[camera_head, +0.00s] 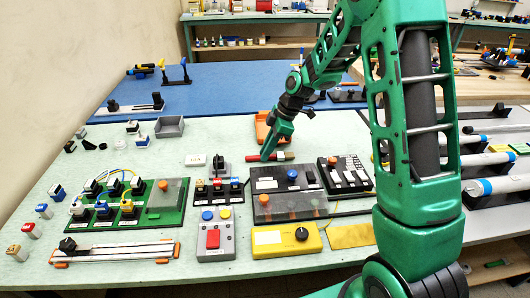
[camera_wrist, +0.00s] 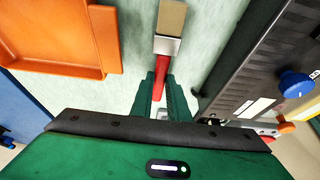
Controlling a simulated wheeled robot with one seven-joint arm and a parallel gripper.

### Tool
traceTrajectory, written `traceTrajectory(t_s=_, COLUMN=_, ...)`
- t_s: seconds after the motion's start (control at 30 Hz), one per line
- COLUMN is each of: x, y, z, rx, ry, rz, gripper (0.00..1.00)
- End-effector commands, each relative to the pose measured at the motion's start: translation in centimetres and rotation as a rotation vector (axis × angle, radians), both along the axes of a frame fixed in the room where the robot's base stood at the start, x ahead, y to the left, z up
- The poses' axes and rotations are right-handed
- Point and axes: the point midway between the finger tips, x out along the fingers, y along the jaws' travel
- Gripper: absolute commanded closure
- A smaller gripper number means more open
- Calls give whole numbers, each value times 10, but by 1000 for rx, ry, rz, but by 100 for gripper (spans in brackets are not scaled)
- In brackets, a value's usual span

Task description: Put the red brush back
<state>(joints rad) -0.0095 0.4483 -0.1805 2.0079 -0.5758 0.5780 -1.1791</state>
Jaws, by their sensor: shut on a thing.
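The red brush (camera_wrist: 162,78) has a red handle, a metal band and tan bristles. In the wrist view its handle lies between the two green fingers of my gripper (camera_wrist: 162,95), with the bristles pointing away from my wrist. My gripper is shut on the handle. In the head view the red brush (camera_head: 280,156) and my gripper (camera_head: 266,156) are low over the pale green table, behind the black control panel. Whether the brush touches the table, I cannot tell. An orange tray (camera_head: 262,122) stands just behind; it also shows at the upper left of the wrist view (camera_wrist: 110,40).
The black panel with a blue knob (camera_head: 283,180) lies close in front of my gripper. A grey bin (camera_head: 169,127) and a green board (camera_head: 125,205) stand to the left. A yellow box (camera_head: 285,240) is in front. Clear table lies between the grey bin and my gripper.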

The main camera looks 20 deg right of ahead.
Motion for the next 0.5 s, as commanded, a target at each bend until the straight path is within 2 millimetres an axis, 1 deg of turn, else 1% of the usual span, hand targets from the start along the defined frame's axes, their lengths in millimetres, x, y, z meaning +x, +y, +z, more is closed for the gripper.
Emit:
traceTrajectory(t_s=0.07, x=0, y=0, z=-4, rx=0, ry=-1, rz=0, gripper=100)
traceTrajectory(t_s=0.37, x=0, y=1, z=-6, rx=1, ry=-1, rz=1, gripper=100)
traceTrajectory(t_s=0.4, x=0, y=1, z=-6, rx=1, ry=-1, rz=1, gripper=80)
traceTrajectory(t_s=0.47, x=0, y=1, z=-6, rx=1, ry=-1, rz=1, gripper=66)
traceTrajectory(t_s=0.5, x=0, y=1, z=-6, rx=1, ry=-1, rz=1, gripper=66)
